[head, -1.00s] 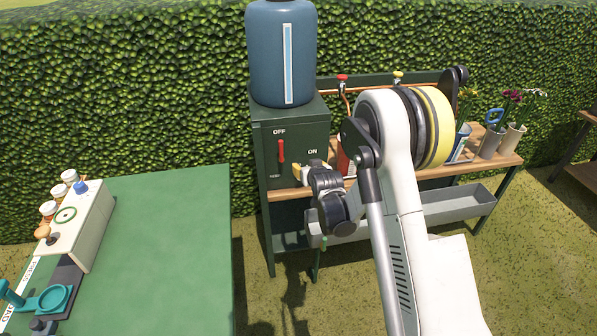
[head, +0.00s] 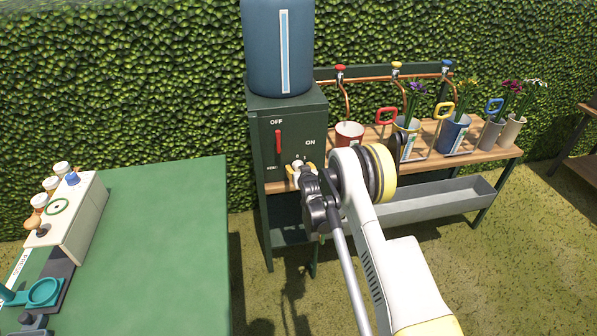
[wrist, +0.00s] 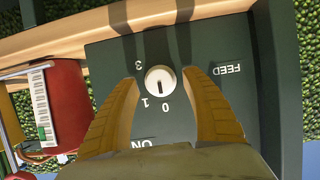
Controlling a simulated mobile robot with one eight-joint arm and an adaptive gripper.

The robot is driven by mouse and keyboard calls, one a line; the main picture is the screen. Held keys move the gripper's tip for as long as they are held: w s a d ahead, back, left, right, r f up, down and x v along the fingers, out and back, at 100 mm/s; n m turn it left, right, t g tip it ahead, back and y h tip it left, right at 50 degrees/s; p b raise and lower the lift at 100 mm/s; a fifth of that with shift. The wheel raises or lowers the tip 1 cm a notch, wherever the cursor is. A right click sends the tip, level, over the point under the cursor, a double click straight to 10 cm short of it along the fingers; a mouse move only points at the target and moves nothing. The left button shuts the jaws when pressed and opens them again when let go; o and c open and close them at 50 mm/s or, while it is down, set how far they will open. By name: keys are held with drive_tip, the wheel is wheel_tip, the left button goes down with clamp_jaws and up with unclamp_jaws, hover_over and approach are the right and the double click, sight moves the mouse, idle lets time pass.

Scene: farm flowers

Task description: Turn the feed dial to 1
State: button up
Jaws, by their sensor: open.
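The feed dial (wrist: 160,81) is a small round white knob with a dark line across it, on the dark green box front (wrist: 120,65). In the wrist view the labels 3, 1, 0 and FEED are seen upside down around it. The dark line runs up and down in the picture, its lower end towards the 0. My gripper (wrist: 161,77) is open, with one tan finger on each side of the dial and a gap to it on both sides. In the head view my gripper (head: 299,170) is at the box's lower front and largely hides the dial.
A red lever (head: 278,142) stands on the box between OFF and ON marks. A blue tank (head: 270,50) sits on top. Right of it is a wooden bench (head: 480,160) with pots and taps. A green table (head: 150,240) is at left.

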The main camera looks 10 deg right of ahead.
drive_tip(key=shift+w+f, duration=0.1)
drive_tip(key=shift+w, duration=0.35)
drive_tip(key=shift+s, duration=0.1)
clamp_jaws()
drive_tip(key=m+y, duration=0.2)
drive_tip(key=m, duration=0.1)
drive_tip(key=shift+d, duration=0.2)
drive_tip(key=shift+m+t+y, duration=0.3)
drive_tip(key=shift+m+y, duration=0.7)
drive_tip(key=shift+m, duration=0.5)
